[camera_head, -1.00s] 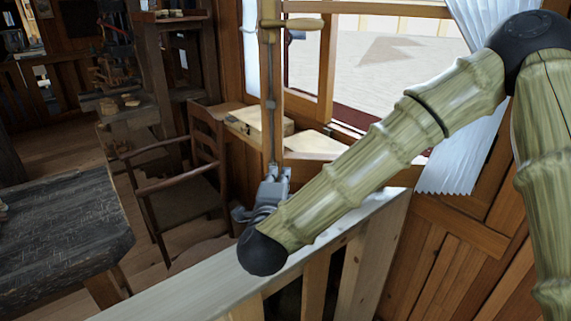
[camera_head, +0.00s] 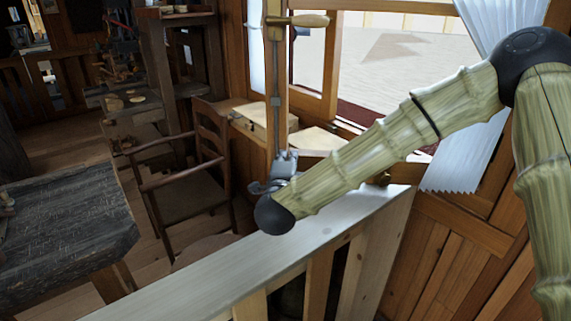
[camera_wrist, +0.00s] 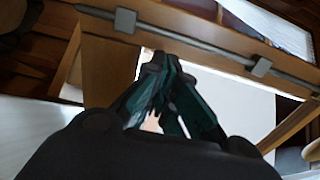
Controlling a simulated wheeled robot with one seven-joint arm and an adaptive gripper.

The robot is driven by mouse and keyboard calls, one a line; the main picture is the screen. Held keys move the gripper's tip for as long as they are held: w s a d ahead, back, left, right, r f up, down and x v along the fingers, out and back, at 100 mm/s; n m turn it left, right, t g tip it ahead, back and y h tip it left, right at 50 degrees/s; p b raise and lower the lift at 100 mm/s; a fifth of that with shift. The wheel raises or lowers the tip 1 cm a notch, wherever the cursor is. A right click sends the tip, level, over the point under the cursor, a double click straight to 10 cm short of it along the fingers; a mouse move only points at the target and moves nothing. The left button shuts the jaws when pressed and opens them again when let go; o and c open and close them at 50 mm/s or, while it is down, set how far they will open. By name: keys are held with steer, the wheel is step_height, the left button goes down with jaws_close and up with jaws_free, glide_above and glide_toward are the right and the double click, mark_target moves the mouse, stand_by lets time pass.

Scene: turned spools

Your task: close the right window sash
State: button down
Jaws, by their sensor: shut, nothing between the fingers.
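In the head view the window sash (camera_head: 277,100) stands open and nearly edge-on, a tall narrow wooden frame. A metal rod runs down its edge and a wooden handle (camera_head: 303,21) sticks out near its top. My gripper (camera_head: 283,163) is at the sash's lower end, shut and empty; whether it touches the wood I cannot tell. In the wrist view my gripper (camera_wrist: 155,72) has its dark fingers together, close to the sash's wooden rail (camera_wrist: 107,65). The rod (camera_wrist: 190,40) with its grey brackets crosses above the fingers.
A pale wooden rail (camera_head: 330,225) runs below my arm. A white curtain (camera_head: 465,160) hangs at the right of the window opening. A chair (camera_head: 185,195) and a dark table (camera_head: 65,220) stand at the left. A box (camera_head: 255,118) lies behind the sash.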

mark_target(291, 144)
steer(key=shift+w+d+p, duration=0.15)
steer(key=shift+w+p, duration=0.1)
steer(key=shift+w, duration=0.65)
steer(key=shift+w+d+p, duration=0.1)
steer(key=shift+w+p, duration=0.1)
steer(key=shift+w, duration=0.7)
steer(key=shift+w, duration=0.1)
